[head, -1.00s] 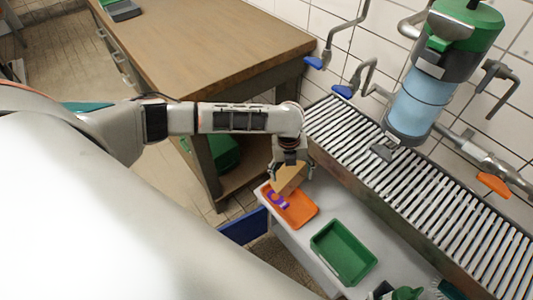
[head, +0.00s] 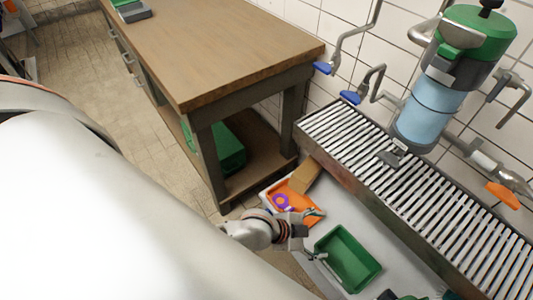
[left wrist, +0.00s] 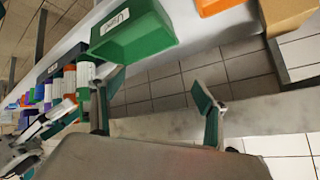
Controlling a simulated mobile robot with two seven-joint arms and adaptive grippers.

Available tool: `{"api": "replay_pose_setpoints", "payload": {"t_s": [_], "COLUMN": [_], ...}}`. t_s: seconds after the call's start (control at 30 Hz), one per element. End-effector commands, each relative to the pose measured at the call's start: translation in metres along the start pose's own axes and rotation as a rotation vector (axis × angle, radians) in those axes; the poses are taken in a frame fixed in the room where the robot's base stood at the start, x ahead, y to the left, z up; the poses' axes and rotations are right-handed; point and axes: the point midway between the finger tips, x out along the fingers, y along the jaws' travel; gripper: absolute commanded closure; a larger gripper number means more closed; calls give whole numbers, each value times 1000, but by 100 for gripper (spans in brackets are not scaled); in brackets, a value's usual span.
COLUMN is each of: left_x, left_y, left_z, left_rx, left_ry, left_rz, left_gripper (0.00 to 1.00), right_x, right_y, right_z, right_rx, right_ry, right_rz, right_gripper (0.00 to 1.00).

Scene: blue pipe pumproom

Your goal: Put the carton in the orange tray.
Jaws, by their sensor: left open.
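The brown carton (head: 305,175) is at the far end of the orange tray (head: 309,205). It overlaps the tray's far edge in the head view; I cannot tell whether it rests fully inside. The carton (left wrist: 288,12) also shows at the top right of the left wrist view, beside the visible corner of the orange tray (left wrist: 215,5). My left gripper (head: 318,235) is open and empty, apart from the carton, between the orange tray and the green tray. Its two spread fingers (left wrist: 157,80) show in the left wrist view. My right gripper is not in view.
A purple ring (head: 281,201) shows at the orange tray. The green tray (head: 347,258) is empty and nearer. A slatted roller rack (head: 420,185) runs along the wall behind the trays. A wooden workbench (head: 215,50) stands at the back left.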

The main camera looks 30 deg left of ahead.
Motion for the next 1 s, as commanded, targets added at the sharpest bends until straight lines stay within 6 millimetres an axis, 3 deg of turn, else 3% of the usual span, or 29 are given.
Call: {"api": "replay_pose_setpoints", "payload": {"t_s": [0.3,0.5,0.67,1.0], "left_x": [-68,-106,-118,-118], "left_y": [-2,-4,-5,-5], "left_z": [64,97,106,106], "left_rx": [-393,-514,-545,-546], "left_ry": [-5,-14,-15,-15], "left_rz": [-249,-356,-386,-387], "left_gripper": [26,26,26,26], "right_x": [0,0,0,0], "right_y": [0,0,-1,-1], "right_z": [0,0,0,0], "right_rx": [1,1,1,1], "right_ry": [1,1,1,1], "right_rz": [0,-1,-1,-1], "right_gripper": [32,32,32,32]}}
